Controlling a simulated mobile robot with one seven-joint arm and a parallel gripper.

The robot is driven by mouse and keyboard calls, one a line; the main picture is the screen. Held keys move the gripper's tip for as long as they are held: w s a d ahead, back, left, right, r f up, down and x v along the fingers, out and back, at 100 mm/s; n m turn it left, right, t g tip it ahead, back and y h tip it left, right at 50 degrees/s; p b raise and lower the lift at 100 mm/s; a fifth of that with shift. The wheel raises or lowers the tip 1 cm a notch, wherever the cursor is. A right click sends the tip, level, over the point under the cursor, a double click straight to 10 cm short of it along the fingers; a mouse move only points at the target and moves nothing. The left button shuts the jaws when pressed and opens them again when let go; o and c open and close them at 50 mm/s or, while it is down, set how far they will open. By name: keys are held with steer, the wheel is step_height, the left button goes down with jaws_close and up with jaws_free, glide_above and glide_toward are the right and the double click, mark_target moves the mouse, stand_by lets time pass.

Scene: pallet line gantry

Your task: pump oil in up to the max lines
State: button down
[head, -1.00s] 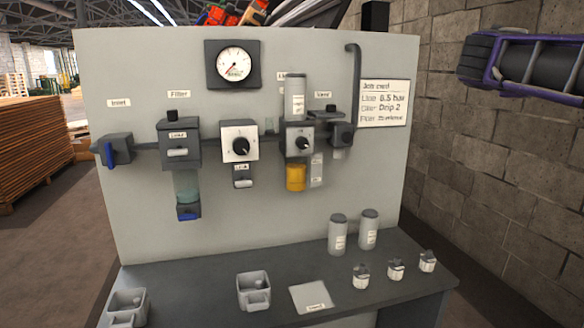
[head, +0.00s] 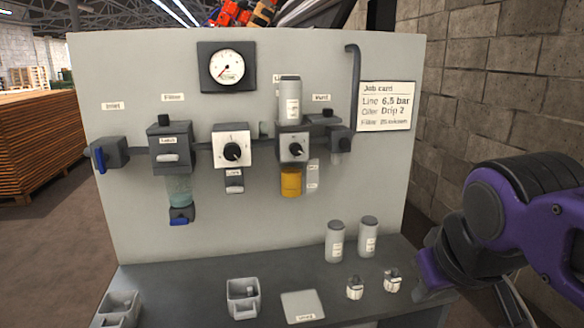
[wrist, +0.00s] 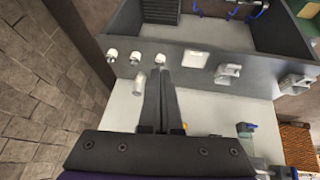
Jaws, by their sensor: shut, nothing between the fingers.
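The bowl with yellow oil (head: 291,182) hangs under a knobbed block (head: 294,147) on the panel. A pale, grey-capped cylinder (head: 290,100) stands upright on that block. A clear labelled strip (head: 313,176) is beside the bowl; its max line is too small to read. The filter (head: 170,150) has a clear bowl of pale green liquid (head: 179,190). Two grey-capped bottles (head: 335,242) (head: 368,236) stand on the bench. My gripper (wrist: 160,72) is shut and empty above the bench area in the wrist view. In the head view my arm enters from the right, its fingers not clearly seen.
The bench (head: 190,265) holds two grey trays (head: 243,298) (head: 118,310), a pale pad (head: 303,306) and small white-and-grey pieces (head: 355,288) (head: 393,281). A gauge (head: 228,67), blue-handled inlet (head: 108,154) and job card (head: 386,105) are on the panel. A block wall is at right.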

steer(key=shift+m+g+y, duration=0.3)
steer(key=shift+m+y, duration=0.1)
steer(key=shift+m, duration=0.4)
steer(key=s+a+f, duration=0.2)
steer(key=a+f, duration=0.1)
steer(key=shift+s+a+f, duration=0.15)
steer(key=shift+f, duration=0.05)
